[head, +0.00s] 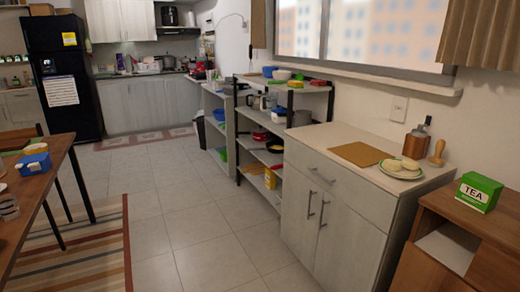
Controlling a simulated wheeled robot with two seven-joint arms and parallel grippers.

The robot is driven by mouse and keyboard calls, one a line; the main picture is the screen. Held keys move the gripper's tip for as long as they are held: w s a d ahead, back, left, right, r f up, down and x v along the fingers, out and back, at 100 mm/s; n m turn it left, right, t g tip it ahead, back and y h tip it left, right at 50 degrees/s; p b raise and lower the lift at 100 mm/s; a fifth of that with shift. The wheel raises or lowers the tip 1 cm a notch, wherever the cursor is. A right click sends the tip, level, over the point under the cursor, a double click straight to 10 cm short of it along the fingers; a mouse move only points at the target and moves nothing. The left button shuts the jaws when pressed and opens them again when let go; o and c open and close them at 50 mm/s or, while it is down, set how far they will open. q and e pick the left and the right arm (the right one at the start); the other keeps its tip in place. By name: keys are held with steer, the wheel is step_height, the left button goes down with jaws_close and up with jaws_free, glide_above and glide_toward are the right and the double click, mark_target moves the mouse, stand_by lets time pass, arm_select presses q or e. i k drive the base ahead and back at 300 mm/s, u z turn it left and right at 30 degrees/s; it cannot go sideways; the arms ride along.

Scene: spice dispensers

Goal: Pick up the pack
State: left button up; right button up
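A green and white box (478,192) marked "TEA" stands upright on the brown wooden cabinet (455,214) at the far right. It is the clearest pack in view. A blue box (35,163) with something white and yellow at its top stands on the wooden table (32,195) at the left. Neither of my grippers is in view, and nothing is seen touching the tea box.
A light cabinet (348,200) holds a brown board (358,154), a plate of round food (401,170), a brown bottle (416,141) and a wooden pestle-like item (437,153). Open shelves (284,87) stand farther back. The tiled floor (190,215) is clear between table and cabinets.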

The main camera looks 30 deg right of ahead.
mark_target(480, 193)
steer(key=z, duration=0.45)
steer(key=i, duration=1.6)
steer(key=z, duration=1.1)
